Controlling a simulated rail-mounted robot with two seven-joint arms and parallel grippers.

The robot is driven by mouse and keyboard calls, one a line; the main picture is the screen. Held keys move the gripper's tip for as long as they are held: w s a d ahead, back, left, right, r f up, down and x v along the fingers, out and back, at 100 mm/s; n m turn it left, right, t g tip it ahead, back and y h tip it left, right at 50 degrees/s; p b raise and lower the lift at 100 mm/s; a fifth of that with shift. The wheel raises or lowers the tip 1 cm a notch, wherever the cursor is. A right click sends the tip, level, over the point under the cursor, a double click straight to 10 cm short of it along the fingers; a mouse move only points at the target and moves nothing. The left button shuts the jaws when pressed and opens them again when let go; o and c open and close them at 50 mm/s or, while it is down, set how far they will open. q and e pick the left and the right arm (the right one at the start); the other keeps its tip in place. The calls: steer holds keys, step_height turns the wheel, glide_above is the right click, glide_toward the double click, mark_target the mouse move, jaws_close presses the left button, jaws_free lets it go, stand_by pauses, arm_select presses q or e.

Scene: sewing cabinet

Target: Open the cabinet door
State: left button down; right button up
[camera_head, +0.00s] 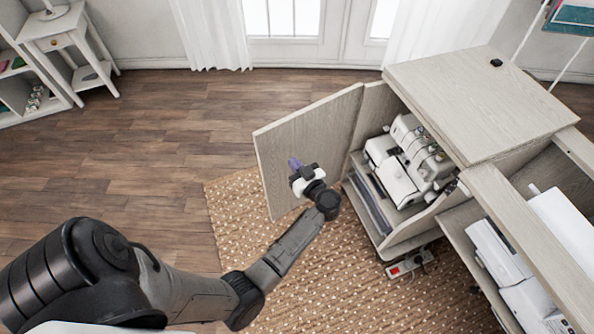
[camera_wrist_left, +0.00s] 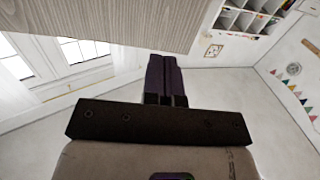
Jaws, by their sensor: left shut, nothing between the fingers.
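The cabinet (camera_head: 480,100) is pale wood and stands at the right of the head view. Its door (camera_head: 300,140) is swung wide out to the left, and the shelves behind it show. My left gripper (camera_head: 295,164) is in front of the door's inner face, with its purple fingers shut and empty. I cannot tell whether it touches the door. In the left wrist view, the shut fingers (camera_wrist_left: 165,75) are just below the edge of a wooden panel (camera_wrist_left: 120,20), likely the door. My right gripper is not in view.
A white sewing machine (camera_head: 400,165) sits inside the open compartment. More white machines (camera_head: 500,255) are in the right section. A woven rug (camera_head: 235,200) covers the floor below; the wooden floor at left is clear.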

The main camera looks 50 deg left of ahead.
mark_target(274, 140)
arm_select(q)
steer(key=a+b, duration=0.2)
steer(key=a, duration=0.2)
steer(key=a+b, duration=0.2)
steer(key=a, duration=0.2)
steer(key=shift+w+a+f+b, duration=0.1)
steer(key=shift+w+f+b, duration=0.1)
steer(key=shift+b, duration=0.15)
steer(key=shift+a+r+b, duration=0.15)
steer(key=shift+a+b, duration=0.25)
steer(key=shift+a, duration=0.2)
